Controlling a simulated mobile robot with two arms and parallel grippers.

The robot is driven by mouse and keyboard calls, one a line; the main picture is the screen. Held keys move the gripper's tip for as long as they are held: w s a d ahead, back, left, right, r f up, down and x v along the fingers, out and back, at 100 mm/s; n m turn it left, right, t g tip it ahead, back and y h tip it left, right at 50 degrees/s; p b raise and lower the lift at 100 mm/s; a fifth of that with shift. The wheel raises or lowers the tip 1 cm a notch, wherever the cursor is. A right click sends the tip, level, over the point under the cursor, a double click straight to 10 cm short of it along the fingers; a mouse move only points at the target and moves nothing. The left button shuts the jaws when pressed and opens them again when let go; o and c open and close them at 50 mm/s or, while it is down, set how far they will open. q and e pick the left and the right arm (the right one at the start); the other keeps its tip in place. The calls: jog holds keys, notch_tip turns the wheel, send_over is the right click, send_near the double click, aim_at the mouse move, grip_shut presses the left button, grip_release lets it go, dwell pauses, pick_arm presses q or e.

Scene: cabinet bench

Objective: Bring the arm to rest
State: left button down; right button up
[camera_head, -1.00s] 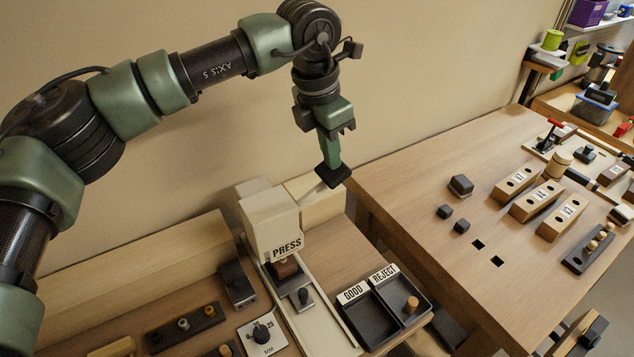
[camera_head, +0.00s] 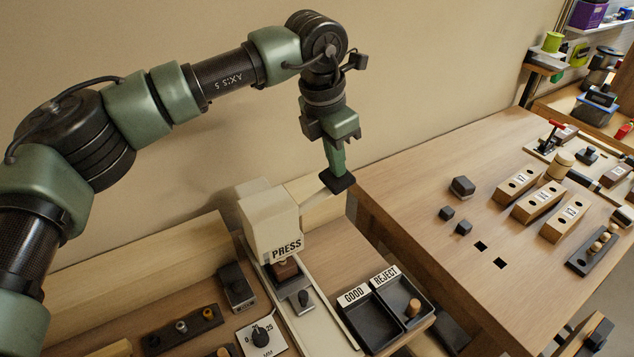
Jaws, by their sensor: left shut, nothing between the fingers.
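My left arm comes in from the left, and its gripper (camera_head: 338,182) points down in the air behind and to the right of the white press (camera_head: 270,224). The gripper is shut with nothing in it, and it appears apart from the press and the bench. My right gripper is not in view.
The GOOD and REJECT tray (camera_head: 372,325) stands right of the press, with a wooden peg (camera_head: 413,308) in the REJECT side. A dial plate (camera_head: 262,337) and a dark peg rack (camera_head: 182,329) lie at the front left. Numbered wooden blocks (camera_head: 537,203) stand on the right table (camera_head: 420,185).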

pick_arm(q)
jog(key=shift+x, duration=0.8)
jog(key=shift+b+x, duration=0.9)
jog(key=shift+x, duration=0.2)
jog(key=shift+d, duration=0.1)
